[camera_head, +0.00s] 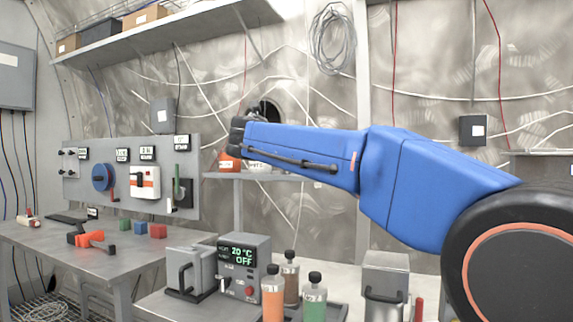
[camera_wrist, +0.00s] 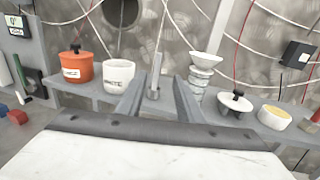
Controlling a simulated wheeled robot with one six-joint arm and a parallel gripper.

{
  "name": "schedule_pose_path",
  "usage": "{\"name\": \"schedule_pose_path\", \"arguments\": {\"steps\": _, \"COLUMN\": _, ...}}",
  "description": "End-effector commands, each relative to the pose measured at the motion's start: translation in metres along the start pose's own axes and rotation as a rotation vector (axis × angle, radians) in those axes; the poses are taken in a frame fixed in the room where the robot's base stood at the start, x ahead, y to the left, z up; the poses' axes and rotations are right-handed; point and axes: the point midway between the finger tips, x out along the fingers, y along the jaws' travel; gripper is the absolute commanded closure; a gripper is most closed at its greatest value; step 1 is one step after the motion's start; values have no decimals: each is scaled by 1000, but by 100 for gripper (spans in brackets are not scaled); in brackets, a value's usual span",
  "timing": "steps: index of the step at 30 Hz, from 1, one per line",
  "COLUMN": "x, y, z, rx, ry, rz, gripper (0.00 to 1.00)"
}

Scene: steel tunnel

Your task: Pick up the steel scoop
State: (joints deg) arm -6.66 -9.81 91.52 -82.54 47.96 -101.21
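My gripper (camera_wrist: 158,80) is open in the wrist view, its two grey fingers apart and pointing at the wall shelf (camera_wrist: 85,89). A slim grey upright piece (camera_wrist: 155,72) with a wider foot shows between the fingers, beyond the tips. It looks like the steel scoop's handle, but I cannot be sure. No contact with it can be seen. A white pot (camera_wrist: 117,76) stands just left of the fingers. In the head view my blue arm reaches left to the shelf, and the scoop cannot be made out.
On the shelf are an orange lidded pot (camera_wrist: 77,67), a white funnel on a jar (camera_wrist: 205,62), a white lid with black knob (camera_wrist: 235,103) and a bowl of yellow stuff (camera_wrist: 273,117). Bottles (camera_head: 273,292) and a heater box (camera_head: 243,262) stand on the bench below.

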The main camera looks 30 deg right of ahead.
Motion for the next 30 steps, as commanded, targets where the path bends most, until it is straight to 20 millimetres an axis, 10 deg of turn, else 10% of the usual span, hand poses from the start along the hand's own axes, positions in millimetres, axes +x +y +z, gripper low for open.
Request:
{"name": "schedule_pose_path", "arguments": {"steps": 15, "x": 88, "y": 0, "z": -2, "rx": 1, "ry": 2, "rz": -2, "gripper": 67}}
{"name": "schedule_pose_path", "arguments": {"steps": 30, "x": 125, "y": 4, "z": -6, "rx": 1, "ry": 2, "rz": -2, "gripper": 67}}
